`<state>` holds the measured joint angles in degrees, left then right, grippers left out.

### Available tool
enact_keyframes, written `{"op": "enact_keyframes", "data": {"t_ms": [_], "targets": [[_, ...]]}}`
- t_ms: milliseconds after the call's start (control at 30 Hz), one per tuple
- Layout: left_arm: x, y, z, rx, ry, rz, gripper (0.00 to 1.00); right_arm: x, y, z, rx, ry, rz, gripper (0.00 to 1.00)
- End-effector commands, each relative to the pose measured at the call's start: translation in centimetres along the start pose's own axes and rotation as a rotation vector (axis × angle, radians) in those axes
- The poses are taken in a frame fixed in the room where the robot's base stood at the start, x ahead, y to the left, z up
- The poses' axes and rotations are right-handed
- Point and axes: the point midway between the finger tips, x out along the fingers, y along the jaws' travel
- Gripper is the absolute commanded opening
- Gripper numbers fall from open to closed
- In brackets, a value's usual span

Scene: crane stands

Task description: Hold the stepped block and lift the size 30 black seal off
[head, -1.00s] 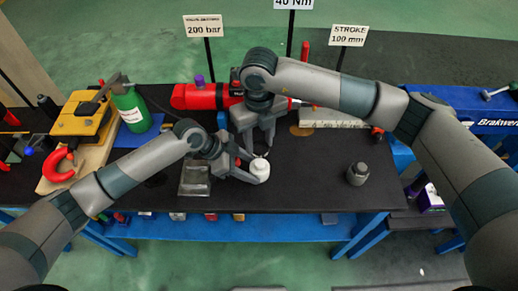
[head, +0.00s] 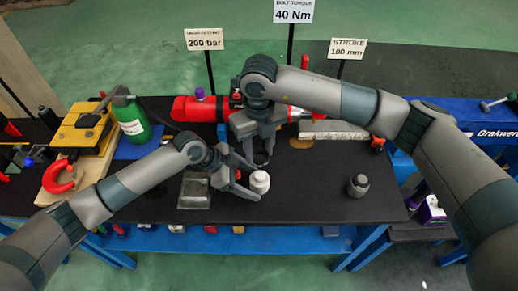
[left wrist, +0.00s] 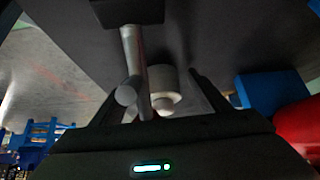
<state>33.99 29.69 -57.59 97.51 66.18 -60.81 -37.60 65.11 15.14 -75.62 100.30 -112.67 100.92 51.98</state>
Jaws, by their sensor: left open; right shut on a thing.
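The stepped block (head: 260,183) is white and round and stands upright on the black bench top. It also shows in the left wrist view (left wrist: 165,88), with its narrower step towards me. My left gripper (head: 252,181) is open, with its fingers around the block from the left. My right gripper (head: 262,154) is shut on a dark ring, which looks like the black seal (head: 262,159), just behind and above the block. The ring is small and partly hidden by the fingers. No size marking can be read.
A grey clear-looking tray (head: 194,190) lies left of the block. A grey stepped weight (head: 358,186) stands to the right. A red cylinder (head: 195,108) and a pale perforated bar (head: 330,130) lie behind. The bench front between block and weight is clear.

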Motion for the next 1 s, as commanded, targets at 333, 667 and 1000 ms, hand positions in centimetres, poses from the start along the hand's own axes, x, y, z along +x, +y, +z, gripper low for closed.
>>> {"op": "enact_keyframes", "data": {"t_ms": [333,667,1000], "targets": [[-1.9,-0.1,0.1,0.001,-0.001,-0.002,0.69,0.0,0.0,0.0,0.000,0.000,0.000,0.16],[-7.3,-0.1,0.1,0.000,-0.002,-0.003,0.69,0.0,0.0,0.0,0.000,0.000,0.000,0.16],[-11.6,0.0,0.1,0.000,-0.001,0.000,0.69,0.0,0.0,0.0,0.000,0.000,0.000,0.16]]}}
